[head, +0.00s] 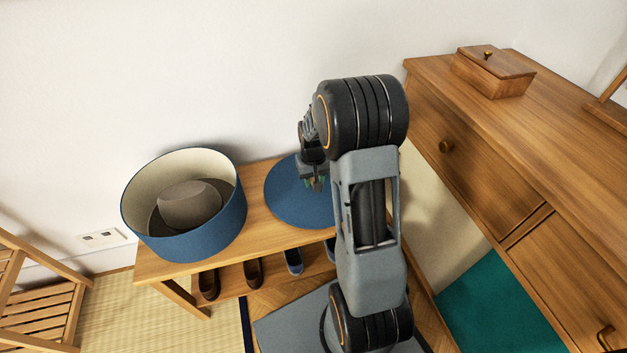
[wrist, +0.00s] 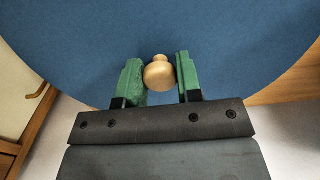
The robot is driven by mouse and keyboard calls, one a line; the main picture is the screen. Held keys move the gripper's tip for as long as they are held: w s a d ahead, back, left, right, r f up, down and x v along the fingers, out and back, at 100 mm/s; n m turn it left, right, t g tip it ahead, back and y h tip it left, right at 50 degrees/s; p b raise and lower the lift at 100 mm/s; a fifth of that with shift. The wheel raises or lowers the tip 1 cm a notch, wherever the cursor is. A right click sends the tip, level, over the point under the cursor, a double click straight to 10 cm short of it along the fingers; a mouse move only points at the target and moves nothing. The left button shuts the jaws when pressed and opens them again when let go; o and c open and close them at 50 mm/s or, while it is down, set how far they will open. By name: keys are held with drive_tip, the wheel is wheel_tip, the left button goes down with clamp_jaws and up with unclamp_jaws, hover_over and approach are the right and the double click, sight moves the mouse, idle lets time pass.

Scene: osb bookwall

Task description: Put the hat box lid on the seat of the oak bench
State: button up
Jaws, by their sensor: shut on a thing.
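The hat box lid (head: 284,196) is a flat blue disc over the right part of the oak bench's seat (head: 258,236). I cannot tell whether it rests on the seat or hangs just above it. In the wrist view the lid (wrist: 220,35) fills most of the picture, with its round wooden knob (wrist: 158,74) between the green finger pads. My gripper (head: 316,184) is shut on the knob. My arm hides the lid's right edge in the head view.
The open blue hat box (head: 212,232) stands on the bench's left end with a grey-brown hat (head: 190,204) inside. Shoes (head: 253,273) stand on the lower shelf. A wooden dresser (head: 480,150) with a small lidded box (head: 492,75) is at right. A slatted wooden chair (head: 40,305) is at far left.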

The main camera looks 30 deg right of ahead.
drive_tip(key=o, duration=0.9)
drive_tip(key=shift+f, duration=0.1)
drive_tip(key=shift+o, duration=0.2)
wheel_tip(320, 180, up, 12)
drive_tip(key=f+p, duration=0.1)
drive_tip(key=p, duration=0.3)
drive_tip(key=s+a+r+n+t, duration=0.1)
drive_tip(key=s+a+r, duration=0.3)
drive_tip(key=s, duration=0.4)
drive_tip(key=s+a+r+n+t, duration=0.1)
drive_tip(key=s+a+r, duration=0.3)
drive_tip(key=s+a, duration=0.3)
drive_tip(key=shift+s+t, duration=0.35)
drive_tip(key=shift+t, duration=0.05)
drive_tip(key=shift+d+r, duration=0.1)
drive_tip(key=shift+r, duration=0.05)
